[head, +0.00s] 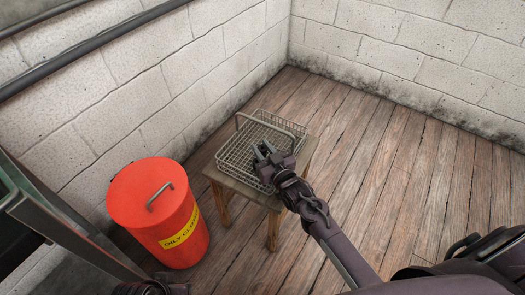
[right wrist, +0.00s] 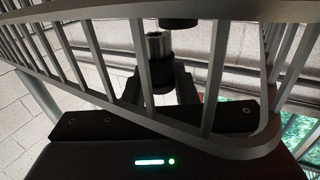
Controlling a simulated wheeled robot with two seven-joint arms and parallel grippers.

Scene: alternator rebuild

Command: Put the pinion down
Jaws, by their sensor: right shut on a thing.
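My right gripper (head: 262,152) is over the wire basket (head: 228,160) in the head view, its fingers pointing into the basket area. In the right wrist view the gripper (right wrist: 158,80) is shut on the pinion (right wrist: 157,45), a small silver cylinder with a dark part below it. The pinion cannot be made out in the head view. Basket bars (right wrist: 155,65) cross in front of the wrist camera and partly hide the fingers. I cannot tell whether the pinion touches the basket floor.
A red lidded bin (head: 180,240) with a yellow label stands to the left. Block walls (head: 160,80) rise behind. The plank floor (head: 400,170) to the right is clear.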

